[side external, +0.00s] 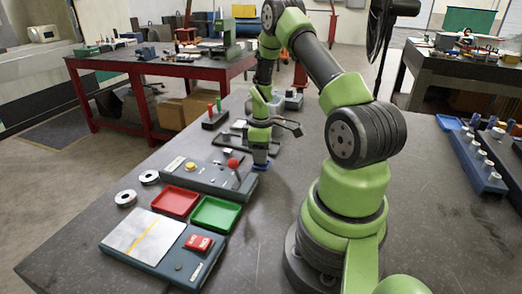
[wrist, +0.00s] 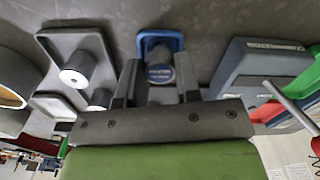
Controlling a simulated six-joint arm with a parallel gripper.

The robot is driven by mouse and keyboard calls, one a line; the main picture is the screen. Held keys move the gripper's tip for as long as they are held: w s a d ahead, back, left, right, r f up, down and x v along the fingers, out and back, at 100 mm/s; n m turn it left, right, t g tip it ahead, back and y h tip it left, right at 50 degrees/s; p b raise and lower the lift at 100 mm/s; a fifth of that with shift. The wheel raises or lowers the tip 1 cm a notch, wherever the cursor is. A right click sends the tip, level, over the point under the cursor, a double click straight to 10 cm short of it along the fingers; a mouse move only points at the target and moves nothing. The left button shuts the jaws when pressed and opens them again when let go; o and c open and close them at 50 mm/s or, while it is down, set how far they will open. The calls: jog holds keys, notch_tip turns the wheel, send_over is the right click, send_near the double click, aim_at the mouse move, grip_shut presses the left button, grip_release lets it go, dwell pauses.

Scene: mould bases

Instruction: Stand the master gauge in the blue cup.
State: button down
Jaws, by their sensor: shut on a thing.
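My gripper (wrist: 158,82) points down at the table and is shut on the master gauge (wrist: 160,73), a grey cylinder between the two fingers in the wrist view. The blue cup (wrist: 149,38), with a squarish rim, lies right at the fingertips, and the gauge overlaps it in that view. I cannot tell whether the gauge's lower end is inside the cup or just above it. In the side view my gripper (side external: 259,157) is low over the table, the blue cup (side external: 262,166) shows as a small blue patch below it, and the gauge is hidden.
A dark control box (side external: 196,178) with a yellow button and a red-knobbed lever stands close by. Red (side external: 175,201) and green (side external: 215,214) trays lie in front. A grey tray (wrist: 102,41) holding a metal cylinder (wrist: 77,68) is left of the cup in the wrist view.

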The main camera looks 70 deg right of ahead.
jog(key=c, duration=0.7)
grip_release()
jog(key=shift+c, duration=0.2)
notch_tip(320, 180, up, 10)
